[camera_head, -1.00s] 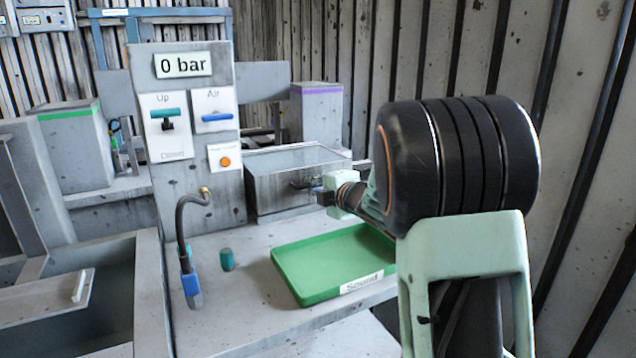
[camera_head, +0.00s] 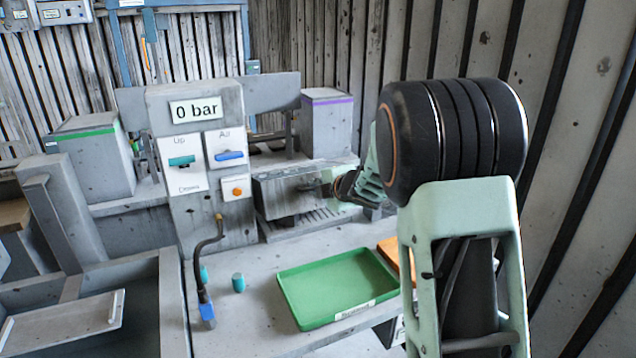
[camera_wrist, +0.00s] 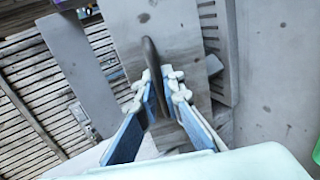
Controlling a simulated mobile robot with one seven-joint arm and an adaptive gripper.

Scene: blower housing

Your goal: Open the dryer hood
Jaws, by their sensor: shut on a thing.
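The dryer hood (camera_head: 285,195) is a grey metal box cover behind the green tray in the head view. It is tilted up, and a slotted grate (camera_head: 300,222) shows beneath its front. My gripper (camera_head: 328,188) is at the hood's front, shut on its dark handle. In the wrist view, the blue-padded fingers of my gripper (camera_wrist: 159,88) lie on both sides of the dark handle (camera_wrist: 149,62), with the grey hood panel (camera_wrist: 185,45) behind it. The exact finger contact is hard to see.
A green tray (camera_head: 335,318) lies on the bench in front, with an orange-brown object (camera_head: 388,248) beside it. A panel (camera_head: 200,180) with a "0 bar" display, levers and a hanging hose (camera_head: 202,265) stands left. A purple-striped box (camera_head: 325,130) stands behind.

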